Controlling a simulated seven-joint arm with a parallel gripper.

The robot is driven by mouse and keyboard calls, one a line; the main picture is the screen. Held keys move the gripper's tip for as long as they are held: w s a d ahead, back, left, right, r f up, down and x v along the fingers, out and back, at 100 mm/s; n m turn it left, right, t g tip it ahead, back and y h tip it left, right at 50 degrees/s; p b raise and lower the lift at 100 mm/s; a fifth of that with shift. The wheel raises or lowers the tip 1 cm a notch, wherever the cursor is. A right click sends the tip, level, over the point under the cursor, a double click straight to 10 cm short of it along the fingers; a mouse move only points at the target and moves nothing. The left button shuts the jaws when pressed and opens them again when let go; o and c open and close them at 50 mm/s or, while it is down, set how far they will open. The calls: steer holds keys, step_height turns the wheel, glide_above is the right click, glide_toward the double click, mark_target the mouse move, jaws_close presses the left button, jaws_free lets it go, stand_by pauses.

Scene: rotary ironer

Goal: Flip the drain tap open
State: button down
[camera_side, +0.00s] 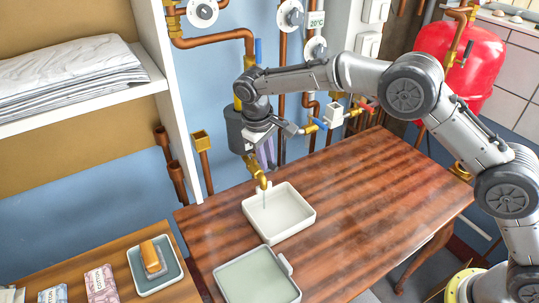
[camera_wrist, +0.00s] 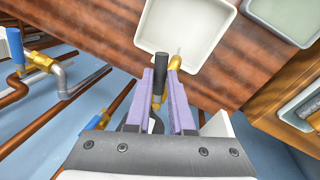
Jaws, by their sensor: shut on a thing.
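The drain tap (camera_side: 258,174) is a brass spout low on the wall, above a white tray (camera_side: 279,214). A thin pale streak hangs from its mouth into the tray. In the wrist view, the brass spout (camera_wrist: 173,65) shows beside a dark cylindrical lever grip (camera_wrist: 160,66). My gripper (camera_wrist: 161,78) has its purple fingers on either side of this lever and is shut on it. In the side view, my gripper (camera_side: 265,154) is just above the tap; the lever is hidden there.
A shallow tray with a pale green inside (camera_side: 257,277) lies on the wooden table (camera_side: 358,172), front left of the white tray. Copper pipes, gauges and valves with blue and red handles line the wall behind. The table's right side is clear.

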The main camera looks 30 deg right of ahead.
steer(key=shift+a+r+m+g, duration=0.15)
steer(key=shift+a+m, duration=0.25)
steer(key=shift+m, duration=0.55)
steer(key=shift+a+m+g, duration=0.15)
steer(key=shift+a+m, duration=0.25)
steer(key=shift+m, duration=0.55)
steer(key=c, duration=1.1)
jaws_free()
steer(key=shift+a+r, duration=0.45)
steer(key=shift+r, duration=1.8)
steer(key=shift+a+r, duration=0.45)
steer(key=shift+r, duration=1.8)
steer(key=shift+a+r, duration=0.45)
steer(key=shift+r, duration=1.8)
